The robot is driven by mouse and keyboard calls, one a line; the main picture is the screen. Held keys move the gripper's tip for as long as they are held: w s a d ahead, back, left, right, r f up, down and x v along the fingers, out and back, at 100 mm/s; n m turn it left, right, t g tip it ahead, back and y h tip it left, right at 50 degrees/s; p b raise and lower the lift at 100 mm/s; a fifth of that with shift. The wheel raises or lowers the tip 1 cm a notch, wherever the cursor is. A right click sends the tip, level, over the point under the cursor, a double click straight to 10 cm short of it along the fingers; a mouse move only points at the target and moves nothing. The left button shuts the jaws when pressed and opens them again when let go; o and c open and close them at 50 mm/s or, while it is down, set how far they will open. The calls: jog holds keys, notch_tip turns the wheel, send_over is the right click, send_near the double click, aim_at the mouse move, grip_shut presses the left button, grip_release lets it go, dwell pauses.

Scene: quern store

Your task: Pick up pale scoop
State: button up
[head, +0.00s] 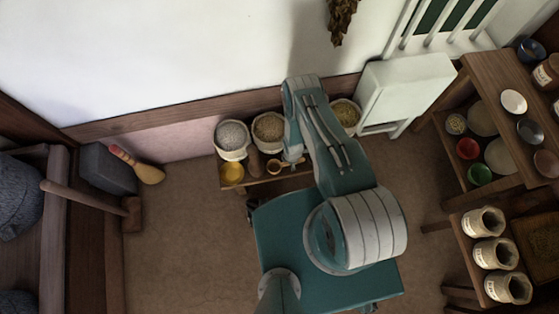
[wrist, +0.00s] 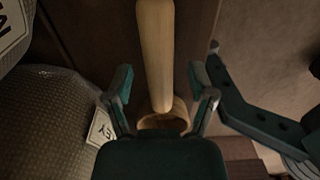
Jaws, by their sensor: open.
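The pale scoop shows in the wrist view, with its straight, light wooden handle (wrist: 155,55) running up to the top edge and its round bowl (wrist: 165,118) close to my palm. My gripper (wrist: 160,84) is open, one finger on each side of the scoop, near where handle and bowl meet. I see gaps between the fingers and the handle. My palm hides the near part of the bowl. In the head view, my gripper (head: 291,162) is over the low bench (head: 262,180), beside a small round wooden piece that looks like the scoop (head: 273,168).
Filled sacks (head: 231,140) stand behind the bench against the wall. A labelled sack (wrist: 50,120) is close on the left in the wrist view. A yellow bowl (head: 232,173) is at the bench's left end. A white cabinet (head: 403,90) stands at the back right.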

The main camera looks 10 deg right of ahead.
jog(key=shift+c, duration=0.3)
grip_shut()
jog(key=shift+r, duration=0.15)
